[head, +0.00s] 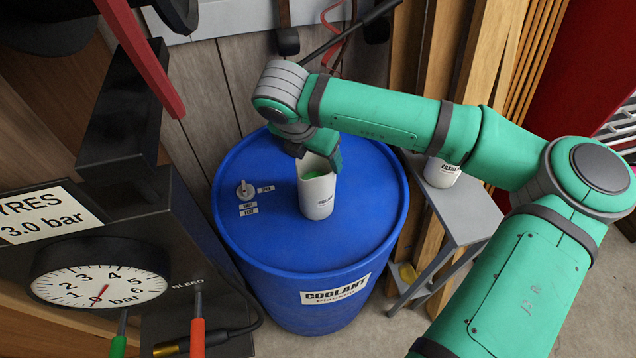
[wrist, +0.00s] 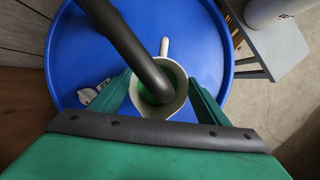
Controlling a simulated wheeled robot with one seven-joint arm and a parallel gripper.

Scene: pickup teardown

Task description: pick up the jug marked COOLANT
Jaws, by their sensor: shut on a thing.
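I cannot tell whether the jug's base touches the drum top.
The blue drum (head: 375,215) bears a COOLANT label and a cap with small tags. Another white container (head: 441,173) stands on a grey stand (head: 470,212) at right. A black gauge unit (head: 120,220) is at left. A dark tube (wrist: 125,40) crosses the jug's mouth.

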